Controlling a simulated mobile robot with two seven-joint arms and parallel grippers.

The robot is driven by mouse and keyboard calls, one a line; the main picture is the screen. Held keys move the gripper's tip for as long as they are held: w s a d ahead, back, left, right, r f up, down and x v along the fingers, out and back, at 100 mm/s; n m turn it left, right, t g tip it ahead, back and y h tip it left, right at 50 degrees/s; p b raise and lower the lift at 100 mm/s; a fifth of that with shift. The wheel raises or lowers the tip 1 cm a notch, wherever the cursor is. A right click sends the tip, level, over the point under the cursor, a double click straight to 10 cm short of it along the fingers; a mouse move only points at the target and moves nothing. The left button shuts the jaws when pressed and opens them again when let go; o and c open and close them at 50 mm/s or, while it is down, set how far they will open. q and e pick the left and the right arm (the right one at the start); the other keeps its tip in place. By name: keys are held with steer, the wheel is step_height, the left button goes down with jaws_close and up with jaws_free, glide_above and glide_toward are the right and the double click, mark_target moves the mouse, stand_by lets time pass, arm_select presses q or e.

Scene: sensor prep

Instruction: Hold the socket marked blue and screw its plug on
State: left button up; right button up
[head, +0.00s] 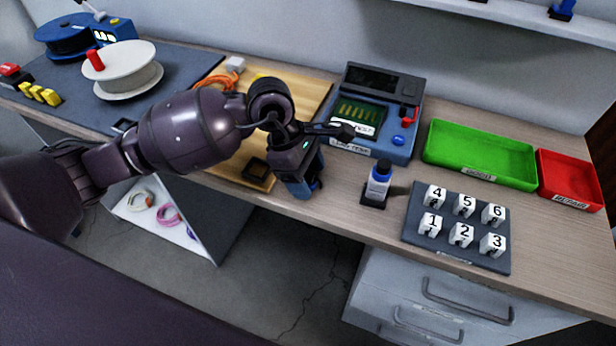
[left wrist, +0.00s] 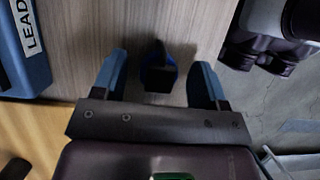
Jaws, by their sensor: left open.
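A small upright piece with a white body, a blue band and a dark top (head: 378,180) stands on a dark base near the table's front edge. It looks like the blue-marked socket, but no lettering is readable. My left gripper (head: 305,187) is open and empty, pointing down near the front edge, left of that piece and apart from it. In the left wrist view the blue-banded piece (left wrist: 158,72) shows ahead between the two blue fingers (left wrist: 160,82), not touching either. I cannot pick out its plug.
A blue tester (head: 375,143) stands behind. A dark board (head: 456,252) with numbered white blocks is to the right, with a green tray (head: 480,178) and red tray (head: 570,201) beyond. A wooden board (head: 312,95) with a dark block (head: 258,175) lies left, partly behind my arm.

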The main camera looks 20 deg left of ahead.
stand_by(0.3)
arm_select(q)
steer(key=c, duration=0.9)
steer(key=shift+r, duration=0.55)
step_height(320, 180, up, 10)
steer(key=p, duration=0.2)
step_height(320, 180, up, 9)
glide_above(308, 174)
steer(key=shift+s, duration=0.1)
